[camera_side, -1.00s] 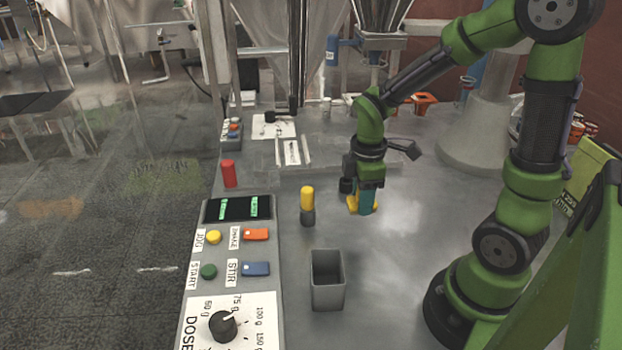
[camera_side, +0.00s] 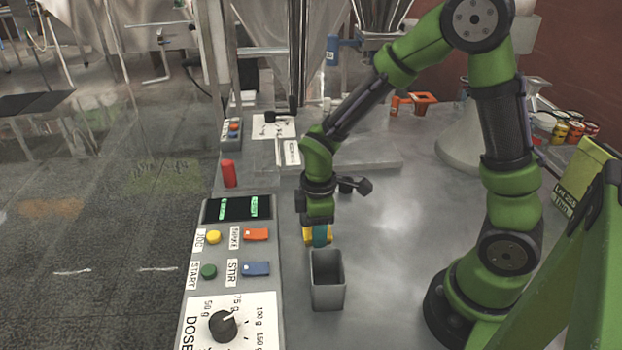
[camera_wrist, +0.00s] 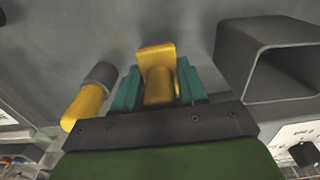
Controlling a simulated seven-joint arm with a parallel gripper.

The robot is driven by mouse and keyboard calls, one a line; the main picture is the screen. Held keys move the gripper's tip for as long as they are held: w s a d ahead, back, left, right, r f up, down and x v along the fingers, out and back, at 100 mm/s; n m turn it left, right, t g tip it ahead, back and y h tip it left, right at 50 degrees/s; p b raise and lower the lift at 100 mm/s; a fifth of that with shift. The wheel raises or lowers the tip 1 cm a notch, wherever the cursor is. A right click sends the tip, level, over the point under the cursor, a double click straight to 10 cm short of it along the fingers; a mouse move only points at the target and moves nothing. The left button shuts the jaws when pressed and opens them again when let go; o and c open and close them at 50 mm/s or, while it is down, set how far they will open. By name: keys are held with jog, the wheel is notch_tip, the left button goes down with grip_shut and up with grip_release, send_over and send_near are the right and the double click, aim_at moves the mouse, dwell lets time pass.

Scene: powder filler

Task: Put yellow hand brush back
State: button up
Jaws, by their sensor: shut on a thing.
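My gripper (camera_side: 320,235) has teal fingers and points down just behind the open grey square bin (camera_side: 327,292) in the side view. It is shut on the yellow hand brush (camera_wrist: 156,54), which sits between the teal fingers in the wrist view. Only small yellow parts of the brush (camera_side: 308,236) show beside the fingers in the side view. The brush is above the table and outside the bin. In the wrist view the bin (camera_wrist: 250,50) is to the right of the brush, apart from it. The brush's lower part is hard to make out.
A yellow cylinder with a grey end (camera_wrist: 88,103) is close left of my gripper in the wrist view; my arm hides it in the side view. The button panel (camera_side: 232,240) and a red cylinder (camera_side: 228,173) stand at left. Table right of the bin is clear.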

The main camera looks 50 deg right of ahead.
jog(key=shift+f, duration=1.25)
jog(key=o, duration=1)
jog(key=shift+f, duration=0.15)
notch_tip(320, 180, up, 12)
jog(key=shift+r, duration=0.2)
jog(key=s+r+m+t, duration=0.2)
jog(key=s+r+m, duration=0.1)
jog(key=m, duration=0.1)
jog(key=s+r+m+t+y, duration=0.1)
jog(key=s+r+m+t, duration=0.1)
jog(key=s+r+m, duration=0.1)
jog(key=s+r+m+t+y, duration=0.1)
jog(key=s+r+m+t, duration=0.2)
jog(key=r+m, duration=0.2)
jog(key=shift+s+d+r+m, duration=0.1)
jog(key=shift+d+r+m, duration=0.15)
jog(key=shift+m, duration=0.35)
